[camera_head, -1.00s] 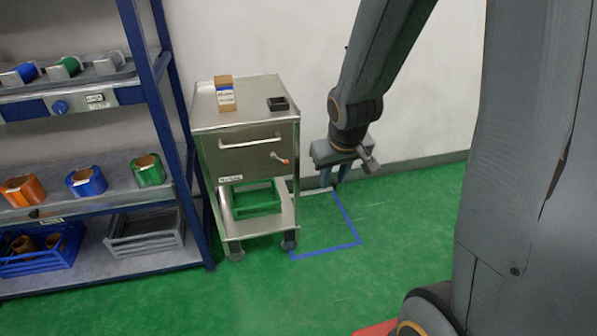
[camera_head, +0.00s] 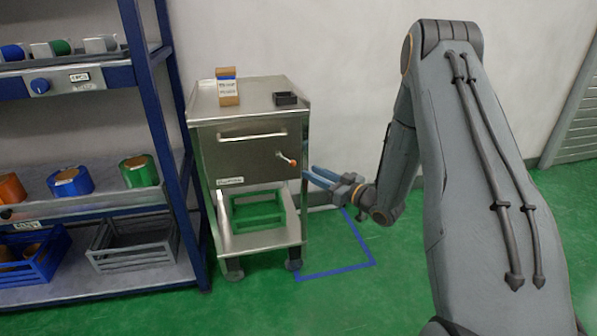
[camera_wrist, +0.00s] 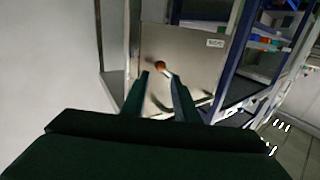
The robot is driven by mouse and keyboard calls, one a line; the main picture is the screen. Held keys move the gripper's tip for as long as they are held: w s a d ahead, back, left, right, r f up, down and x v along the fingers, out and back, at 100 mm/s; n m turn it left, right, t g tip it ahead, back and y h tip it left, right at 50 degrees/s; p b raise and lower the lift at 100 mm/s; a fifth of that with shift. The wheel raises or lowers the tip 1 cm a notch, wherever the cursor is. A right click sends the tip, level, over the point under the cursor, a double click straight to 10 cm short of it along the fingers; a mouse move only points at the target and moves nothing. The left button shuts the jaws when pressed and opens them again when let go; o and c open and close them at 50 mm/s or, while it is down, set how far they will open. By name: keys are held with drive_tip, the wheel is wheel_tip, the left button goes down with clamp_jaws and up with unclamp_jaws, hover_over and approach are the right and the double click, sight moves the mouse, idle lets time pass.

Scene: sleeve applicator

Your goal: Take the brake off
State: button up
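A steel cart (camera_head: 240,155) stands beside the shelf in the head view. A small lever with an orange tip (camera_head: 291,162) sticks out from the right side of its front panel; no other brake control is plain to see. In the wrist view the orange tip (camera_wrist: 160,65) lies ahead, between the lines of my two fingers. My gripper (camera_head: 312,177) is just right of the cart, pointing left at the lever, slightly below it. Its fingers are apart and empty in the wrist view (camera_wrist: 157,84). I cannot tell whether they touch the lever.
A blue shelf (camera_head: 160,130) with tape rolls and crates stands close on the cart's left. A box (camera_head: 228,88) and a black tray (camera_head: 286,98) sit on the cart top. A green crate (camera_head: 258,214) is on its lower deck. Blue tape (camera_head: 340,271) marks floor at right.

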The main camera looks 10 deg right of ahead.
sight(295, 164)
drive_tip(key=b+x, duration=0.1)
drive_tip(key=x, duration=0.6)
drive_tip(key=shift+r, duration=0.1)
clamp_jaws()
